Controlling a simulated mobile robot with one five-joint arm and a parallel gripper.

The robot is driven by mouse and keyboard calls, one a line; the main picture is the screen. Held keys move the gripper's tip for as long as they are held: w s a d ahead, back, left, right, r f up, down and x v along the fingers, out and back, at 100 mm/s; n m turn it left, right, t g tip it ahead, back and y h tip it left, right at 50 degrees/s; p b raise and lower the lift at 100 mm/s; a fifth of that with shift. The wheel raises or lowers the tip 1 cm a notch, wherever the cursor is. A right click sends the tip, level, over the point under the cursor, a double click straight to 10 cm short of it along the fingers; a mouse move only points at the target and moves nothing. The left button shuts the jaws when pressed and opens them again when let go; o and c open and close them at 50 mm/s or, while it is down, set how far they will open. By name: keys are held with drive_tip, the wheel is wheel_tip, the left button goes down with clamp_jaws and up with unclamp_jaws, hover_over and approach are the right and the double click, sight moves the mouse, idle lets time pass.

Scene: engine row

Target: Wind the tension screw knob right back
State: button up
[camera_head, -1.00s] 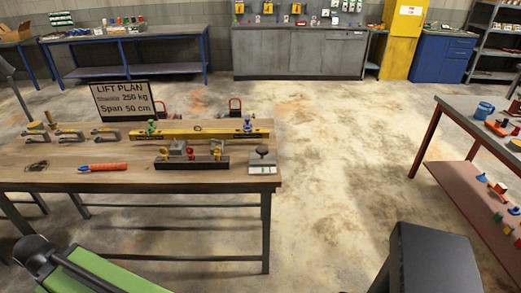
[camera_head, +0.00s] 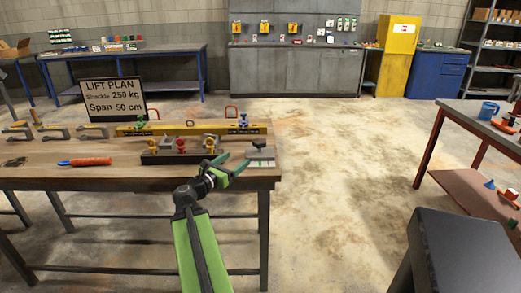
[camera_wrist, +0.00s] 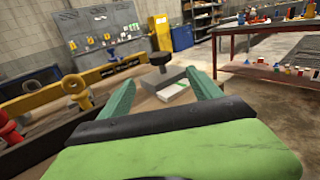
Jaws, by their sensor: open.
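A dark round knob (camera_head: 260,142) stands on a small grey block with a white front (camera_head: 260,164) at the table's right front corner. I take it for the tension screw knob, though no label confirms this. In the wrist view the knob (camera_wrist: 160,58) is upright ahead, seen between the fingers. My gripper (camera_head: 236,160) is open and empty, over the table's front edge, just left of and nearer than the block. Its green fingers (camera_wrist: 161,80) are spread to either side of the block in the wrist view. I cannot tell how far the knob is wound.
A dark rail with red and yellow knobs (camera_head: 181,157) lies left of the gripper. A yellow beam (camera_head: 185,129) lies behind it. Clamps (camera_head: 55,132) and an orange-handled tool (camera_head: 85,162) lie farther left. The floor right of the table (camera_head: 340,190) is clear.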

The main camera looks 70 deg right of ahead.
sight(256, 145)
drive_tip(key=x, duration=1.7)
drive_tip(key=c, duration=1.3)
drive_tip(key=shift+c, duration=0.4)
drive_tip(key=shift+n+t, duration=0.3)
drive_tip(key=shift+t, duration=0.1)
